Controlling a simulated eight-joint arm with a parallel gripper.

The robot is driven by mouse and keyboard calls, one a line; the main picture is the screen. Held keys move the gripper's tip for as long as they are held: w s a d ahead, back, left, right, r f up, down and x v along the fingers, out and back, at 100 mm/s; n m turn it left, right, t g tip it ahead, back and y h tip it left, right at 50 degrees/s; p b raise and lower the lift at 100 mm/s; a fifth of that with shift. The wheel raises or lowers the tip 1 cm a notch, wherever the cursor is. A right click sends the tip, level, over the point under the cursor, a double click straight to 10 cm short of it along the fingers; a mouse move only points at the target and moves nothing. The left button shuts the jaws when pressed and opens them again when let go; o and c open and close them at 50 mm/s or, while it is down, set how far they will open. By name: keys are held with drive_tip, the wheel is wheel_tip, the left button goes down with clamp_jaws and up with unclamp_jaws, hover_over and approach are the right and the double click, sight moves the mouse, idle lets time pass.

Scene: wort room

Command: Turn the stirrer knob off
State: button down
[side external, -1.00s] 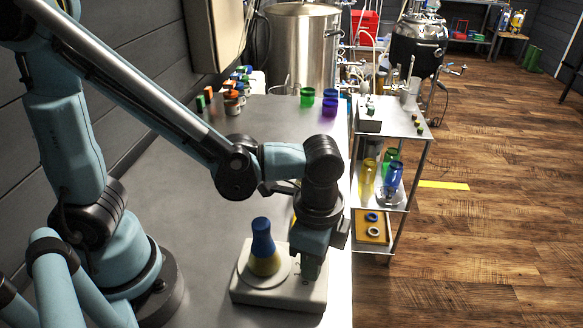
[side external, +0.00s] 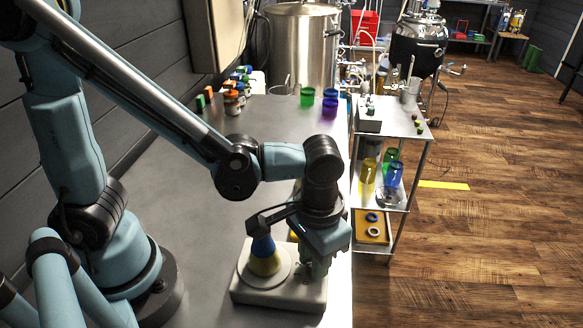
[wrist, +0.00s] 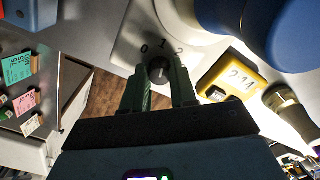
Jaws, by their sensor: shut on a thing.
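The stirrer (side external: 282,294) is a pale block with a round plate, near the front of the metal bench. A flask (side external: 265,262), blue above and yellow below, stands on its plate. In the wrist view the stirrer's dark knob (wrist: 158,70) sits on the pale panel beside the marks 0, 1 and 2. My gripper (wrist: 160,74) points down with its two fingers on either side of the knob, shut on it. Its fingers also show in the side view (side external: 317,268), above the stirrer's right part. The knob's pointer is too dark to read.
A yellow box with a display (wrist: 236,78) stands close beside the stirrer. Green, blue and purple cups (side external: 329,107) and several small capped jars (side external: 236,95) stand at the bench's far end. A metal trolley (side external: 405,148) with glassware is to the right. The bench middle is clear.

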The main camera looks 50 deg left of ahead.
drive_tip(key=n, duration=0.5)
drive_tip(key=shift+n, duration=2.5)
drive_tip(key=c, duration=0.9)
unclamp_jaws()
wheel_tip(320, 180, up, 12)
